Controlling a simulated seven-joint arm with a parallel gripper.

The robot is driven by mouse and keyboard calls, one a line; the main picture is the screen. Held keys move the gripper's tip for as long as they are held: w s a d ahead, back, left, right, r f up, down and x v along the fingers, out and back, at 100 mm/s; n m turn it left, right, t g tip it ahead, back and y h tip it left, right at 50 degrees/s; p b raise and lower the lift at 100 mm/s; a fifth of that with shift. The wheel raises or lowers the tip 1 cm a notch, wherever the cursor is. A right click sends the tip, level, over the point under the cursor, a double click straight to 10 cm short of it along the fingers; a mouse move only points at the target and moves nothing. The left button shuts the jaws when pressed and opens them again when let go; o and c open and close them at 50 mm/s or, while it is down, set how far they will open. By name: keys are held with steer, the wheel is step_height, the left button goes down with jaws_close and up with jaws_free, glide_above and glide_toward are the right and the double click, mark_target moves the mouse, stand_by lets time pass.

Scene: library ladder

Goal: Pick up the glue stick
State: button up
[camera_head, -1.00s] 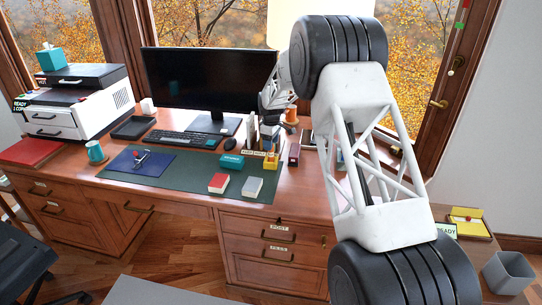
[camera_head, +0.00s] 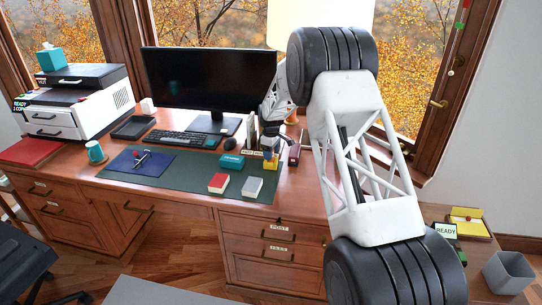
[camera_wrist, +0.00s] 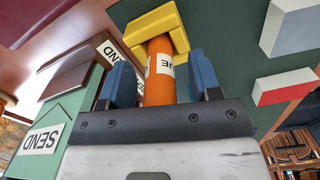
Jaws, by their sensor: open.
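The glue stick (camera_wrist: 160,73) is an orange cylinder with a white label, partly readable, in the wrist view. Its far end meets a yellow notched block (camera_wrist: 152,25), which also shows on the desk in the head view (camera_head: 271,164). My gripper (camera_wrist: 155,80) is open, with one blue finger on each side of the glue stick. Small gaps seem to show beside it; contact cannot be told. In the head view my gripper (camera_head: 270,150) points down just above the yellow block and mostly hides the glue stick.
A teal box (camera_head: 231,162), a red-topped block (camera_head: 218,183) and a grey-white block (camera_head: 252,187) sit nearby on the green mat (camera_head: 180,178). A dark red block (camera_head: 294,154) stands close on the right.

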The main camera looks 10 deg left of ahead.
steer(key=shift+c, duration=0.4)
steer(key=c, duration=0.9)
steer(key=shift+r, duration=0.15)
step_height(320, 180, up, 18)
steer(key=shift+f, duration=0.15)
stand_by(0.5)
